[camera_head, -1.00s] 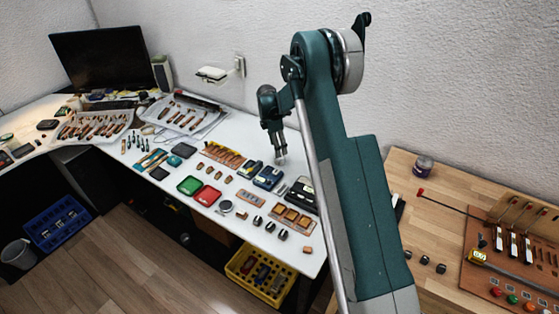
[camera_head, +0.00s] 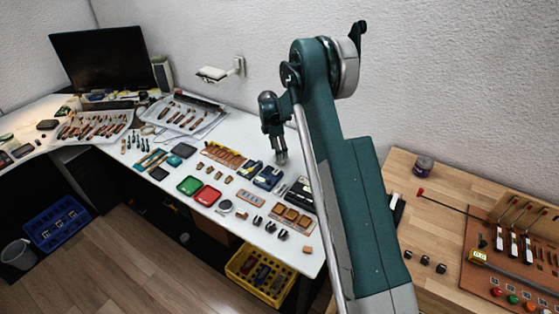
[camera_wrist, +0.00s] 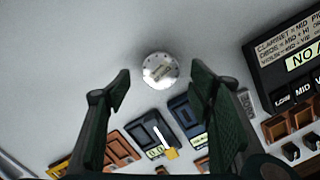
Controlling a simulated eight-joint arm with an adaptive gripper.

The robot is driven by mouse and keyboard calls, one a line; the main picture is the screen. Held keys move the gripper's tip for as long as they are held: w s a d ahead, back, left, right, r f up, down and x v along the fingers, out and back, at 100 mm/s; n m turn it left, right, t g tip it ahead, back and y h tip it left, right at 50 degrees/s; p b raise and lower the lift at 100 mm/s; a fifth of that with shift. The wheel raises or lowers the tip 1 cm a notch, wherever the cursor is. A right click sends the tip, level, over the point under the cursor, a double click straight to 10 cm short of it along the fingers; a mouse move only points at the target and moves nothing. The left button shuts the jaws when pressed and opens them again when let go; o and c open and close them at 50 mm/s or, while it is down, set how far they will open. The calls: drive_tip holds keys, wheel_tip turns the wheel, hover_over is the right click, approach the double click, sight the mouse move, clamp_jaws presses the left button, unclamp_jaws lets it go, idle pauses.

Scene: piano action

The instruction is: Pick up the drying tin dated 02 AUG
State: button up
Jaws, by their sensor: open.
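A round silver tin (camera_wrist: 160,70) with a small label on its lid lies on the pale surface in the wrist view; its date is too small to read. My gripper (camera_wrist: 160,82) is open, with one dark green finger to each side of the tin in the picture. The tin appears beyond the fingertips, with no contact visible. In the head view my gripper (camera_head: 281,158) points down over the back part of the white bench (camera_head: 150,200), behind the blue cases. I cannot make out the tin there.
A black box with a display (camera_wrist: 285,70) stands to the right. The surface above and left of the tin is clear. The wall (camera_head: 260,40) rises behind the bench.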

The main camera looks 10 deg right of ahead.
drive_tip(key=shift+w+d+f, duration=0.1)
drive_tip(key=shift+d+f, duration=0.05)
drive_tip(key=shift+f, duration=0.7)
drive_tip(key=shift+s+d+f, duration=0.1)
drive_tip(key=shift+d+f, duration=0.1)
drive_tip(key=shift+f, duration=0.65)
drive_tip(key=shift+w+d+f, duration=0.1)
drive_tip(key=shift+d+f, duration=0.05)
drive_tip(key=shift+f, duration=0.7)
drive_tip(key=c, duration=1.1)
